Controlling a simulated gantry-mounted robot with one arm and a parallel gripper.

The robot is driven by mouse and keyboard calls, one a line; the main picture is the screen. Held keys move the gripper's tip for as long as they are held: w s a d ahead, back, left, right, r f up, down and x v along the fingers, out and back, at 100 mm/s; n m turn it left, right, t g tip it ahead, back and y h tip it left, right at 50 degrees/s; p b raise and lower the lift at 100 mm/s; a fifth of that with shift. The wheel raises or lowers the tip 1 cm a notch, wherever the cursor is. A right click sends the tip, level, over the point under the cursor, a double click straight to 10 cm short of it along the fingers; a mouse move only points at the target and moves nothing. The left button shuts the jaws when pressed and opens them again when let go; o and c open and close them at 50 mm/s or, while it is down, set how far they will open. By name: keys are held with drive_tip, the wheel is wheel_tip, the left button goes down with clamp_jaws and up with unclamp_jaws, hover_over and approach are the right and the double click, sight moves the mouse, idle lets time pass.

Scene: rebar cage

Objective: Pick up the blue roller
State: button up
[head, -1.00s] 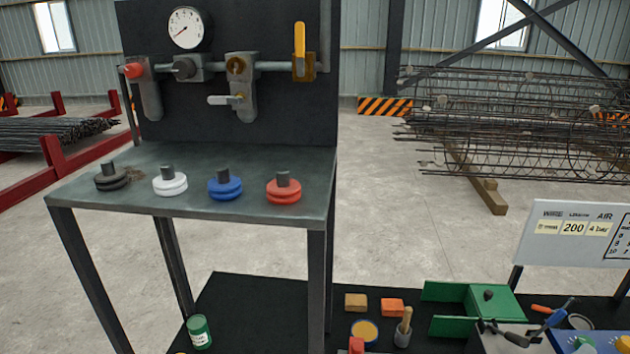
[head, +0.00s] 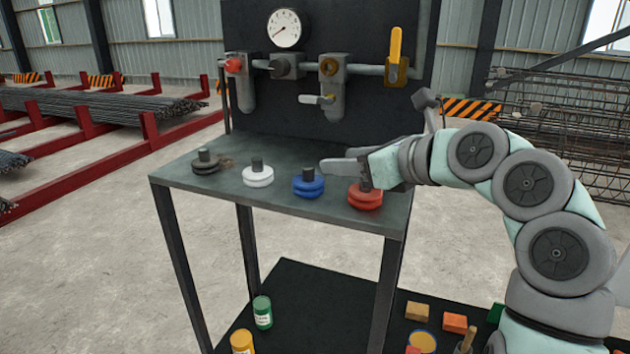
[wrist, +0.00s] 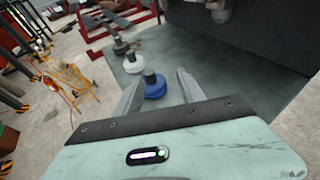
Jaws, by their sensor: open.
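The blue roller (head: 308,184) stands upright on the grey metal table (head: 280,207), third in a row, with a dark post up its middle. My gripper (head: 345,172) is open and comes in from the right, above the red roller (head: 365,198), which it partly covers. Its fingers point left toward the blue roller. In the wrist view the blue roller (wrist: 155,86) shows beyond and between the two open fingers (wrist: 158,88). I cannot tell from these views whether a finger touches it.
A white roller (head: 257,174) and a dark grey roller (head: 205,162) stand left of the blue one. Behind the table rises a black panel with a gauge (head: 284,28), valves and a yellow-handled lever (head: 396,46). Cans and blocks sit on the black surface below.

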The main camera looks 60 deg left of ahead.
sight(300, 175)
drive_tip(key=shift+s+a+f+g+h, duration=0.2)
drive_tip(key=shift+s+f+h, duration=0.1)
drive_tip(key=shift+s, duration=0.35)
drive_tip(key=shift+s+a+f+g+h, duration=0.2)
drive_tip(key=shift+s+f, duration=0.05)
drive_tip(key=shift+s, duration=0.35)
drive_tip(key=x, duration=0.3)
drive_tip(key=shift+a+f, duration=0.1)
drive_tip(key=shift+a, duration=0.25)
drive_tip(key=shift+p+x, duration=0.45)
drive_tip(key=shift+x, duration=2.6)
drive_tip(key=shift+w, duration=0.1)
drive_tip(key=shift+c, duration=0.6)
drive_tip(key=c, duration=0.9)
clamp_jaws()
drive_tip(key=shift+w+f, duration=0.1)
